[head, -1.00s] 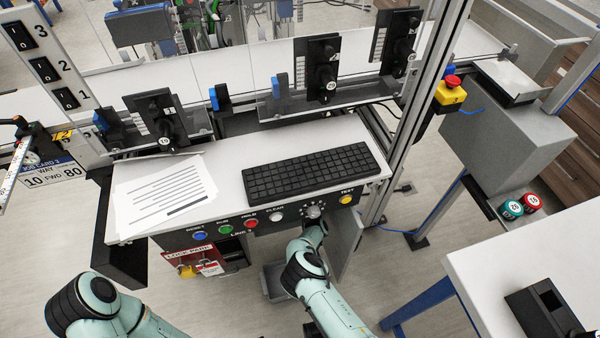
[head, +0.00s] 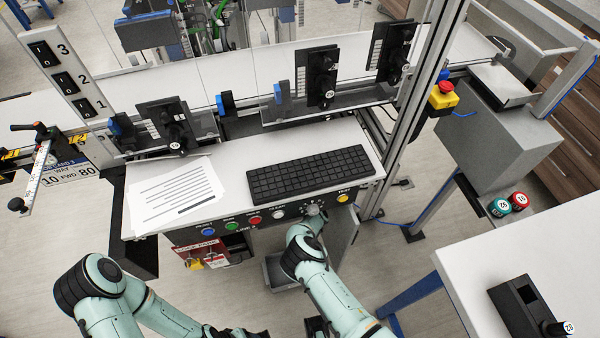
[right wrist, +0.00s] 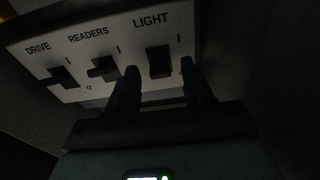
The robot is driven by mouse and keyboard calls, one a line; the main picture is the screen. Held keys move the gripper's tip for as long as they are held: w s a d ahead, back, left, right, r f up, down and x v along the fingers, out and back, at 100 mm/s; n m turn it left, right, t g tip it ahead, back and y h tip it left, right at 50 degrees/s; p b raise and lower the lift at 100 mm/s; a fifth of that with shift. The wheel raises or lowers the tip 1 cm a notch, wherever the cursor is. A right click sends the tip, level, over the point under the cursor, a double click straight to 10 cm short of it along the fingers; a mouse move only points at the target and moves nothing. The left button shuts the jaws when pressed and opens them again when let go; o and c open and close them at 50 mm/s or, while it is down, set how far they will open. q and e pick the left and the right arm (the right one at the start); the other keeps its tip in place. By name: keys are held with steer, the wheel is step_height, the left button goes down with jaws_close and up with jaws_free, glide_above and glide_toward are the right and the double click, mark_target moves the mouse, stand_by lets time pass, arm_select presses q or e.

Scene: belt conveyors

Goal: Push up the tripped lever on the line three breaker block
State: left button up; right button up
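In the right wrist view, the breaker block panel (right wrist: 130,42) is pale, with three dark levers labelled DRIVE, READERS and LIGHT. My right gripper (right wrist: 160,70) is open, its fingers on either side of the LIGHT lever (right wrist: 158,60). I cannot tell whether they touch it. The READERS lever (right wrist: 103,68) is just left of the left finger, and the DRIVE lever (right wrist: 62,77) is farther left. The picture is dark, so which lever is tripped is unclear. In the head view my right arm reaches under the console, which hides its gripper. My left gripper does not show.
The console desk (head: 235,150) carries a keyboard (head: 308,174) and a paper sheet (head: 176,196). Coloured buttons line its front edge. An open cabinet door (head: 342,242) is right of my right arm. A white table (head: 520,240) stands at the lower right.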

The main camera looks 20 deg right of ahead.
arm_select(q)
steer(key=shift+w+r+p, duration=0.25)
steer(key=shift+r+p, duration=0.35)
steer(key=shift+r, duration=0.05)
steer(key=shift+w+r+p, duration=0.2)
steer(key=shift+r+p, duration=0.35)
steer(key=shift+r, duration=0.05)
arm_select(e)
steer(key=s+r, duration=0.1)
steer(key=s, duration=1.2)
steer(key=shift+s+r, duration=0.15)
steer(key=shift+r, duration=0.05)
